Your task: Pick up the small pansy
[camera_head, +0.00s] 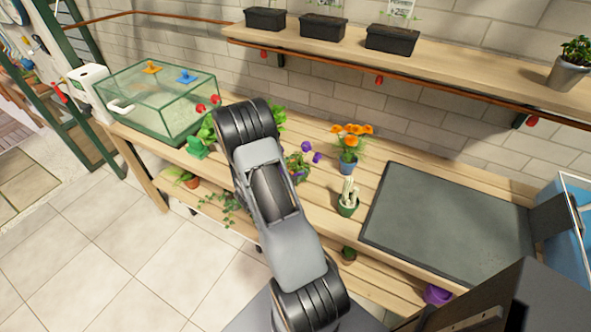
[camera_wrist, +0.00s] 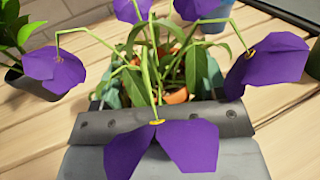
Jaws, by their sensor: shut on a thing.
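The small pansy has purple flowers (camera_head: 312,152) and green leaves, and it stands out just right of my arm in the head view. In the wrist view its purple blooms (camera_wrist: 165,147) spread on thin stems around and over my gripper (camera_wrist: 160,92). My gripper is shut on the pansy, low among its leaves, where a bit of orange-brown shows. Most of the pot is hidden by leaves and the gripper. In the head view my arm hides the gripper. I cannot tell whether the pot touches the bench.
The wooden bench (camera_head: 325,222) also holds a potted orange flower (camera_head: 350,141), a cactus (camera_head: 348,194) to the right, and a dark grey mat (camera_head: 445,225). A glass case (camera_head: 155,95) stands at the left. A wall shelf (camera_head: 450,75) with black planters runs above.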

